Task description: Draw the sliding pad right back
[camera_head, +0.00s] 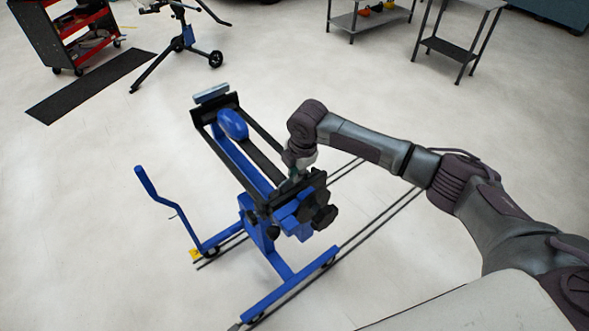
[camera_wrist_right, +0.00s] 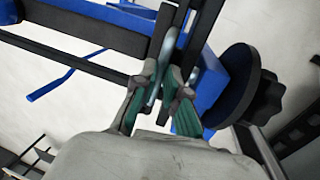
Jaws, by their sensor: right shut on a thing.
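A blue and black stand (camera_head: 245,160) with two long dark rails stands in the middle of the head view. A rounded blue pad (camera_head: 232,124) lies between the rails near their far end. The sliding pad's near-end assembly, a blue block (camera_head: 292,212) with black knobs (camera_head: 321,212), is at the close end of the rails. My right gripper (camera_head: 292,174) is over this near end, shut on a narrow dark upright part (camera_wrist_right: 186,22). In the right wrist view my gripper (camera_wrist_right: 166,85) partly hides the grasped part. A round dark disc (camera_wrist_right: 236,85) sits beside it. My left gripper is not in view.
A blue crank-like bar (camera_head: 160,190) rises at the stand's left, and its feet (camera_head: 290,290) spread on the floor. A red tool cart (camera_head: 75,35), black mat (camera_head: 85,85) and grey tables (camera_head: 440,45) stand farther back. Open floor surrounds the stand.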

